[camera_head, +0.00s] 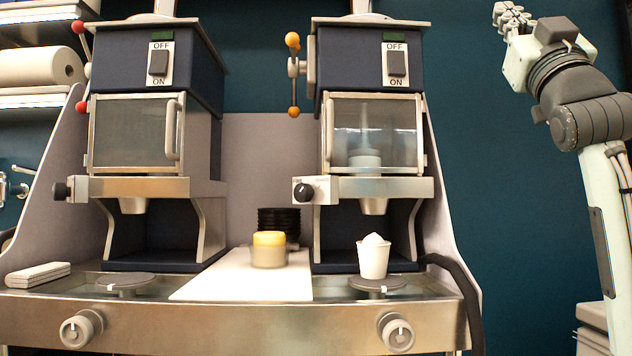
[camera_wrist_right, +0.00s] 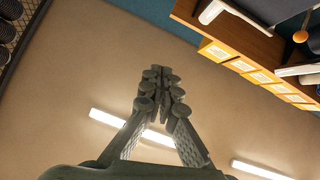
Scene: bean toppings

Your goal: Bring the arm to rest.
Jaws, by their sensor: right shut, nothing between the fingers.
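My right arm comes in from the right edge of the head view, and my right gripper (camera_head: 512,20) is raised at the top right, well apart from the machines. In the right wrist view the right gripper (camera_wrist_right: 164,90) has its fingers together with nothing between them. That wrist camera faces up at the ceiling and its lights. My left gripper does not show in either view. A white cup (camera_head: 373,258) with a white heap in it stands upright under the right machine (camera_head: 368,100).
A left machine (camera_head: 155,110) stands beside the right one. Between them a white board (camera_head: 240,285) bears a yellow-topped jar (camera_head: 269,250), with black stacked dishes (camera_head: 279,222) behind. The wall area right of the machines is free.

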